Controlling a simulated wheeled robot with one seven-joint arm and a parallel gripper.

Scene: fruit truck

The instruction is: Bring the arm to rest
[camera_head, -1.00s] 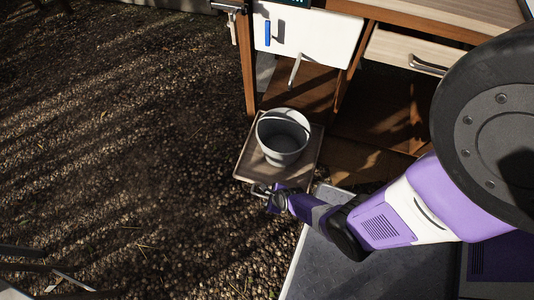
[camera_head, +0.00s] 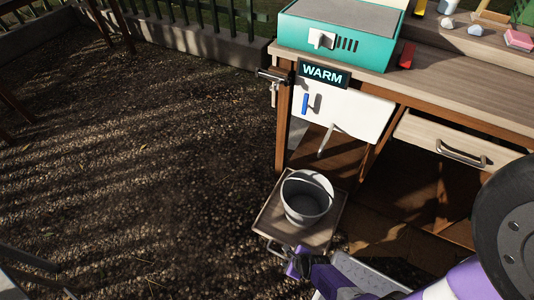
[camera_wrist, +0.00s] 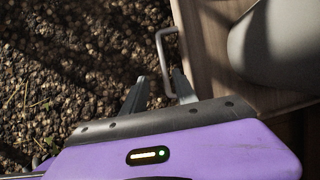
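My gripper (camera_head: 288,254) is at the front of a pulled-out wooden drawer (camera_head: 268,218), low at the bottom centre of the head view. In the wrist view its two dark fingers (camera_wrist: 160,78) stand apart. The drawer's metal handle (camera_wrist: 165,60) shows between and beyond the fingers. I cannot tell whether a finger touches it. A grey bucket (camera_head: 306,203) stands upright in the drawer and shows partly in the wrist view (camera_wrist: 272,40). My purple and white arm reaches in from the lower right.
Above is a wooden counter (camera_head: 462,92) with a teal appliance (camera_head: 340,38) and a "WARM" sign (camera_head: 324,74). Gravel ground (camera_head: 130,160) at left is open, with a fence (camera_head: 200,20) behind.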

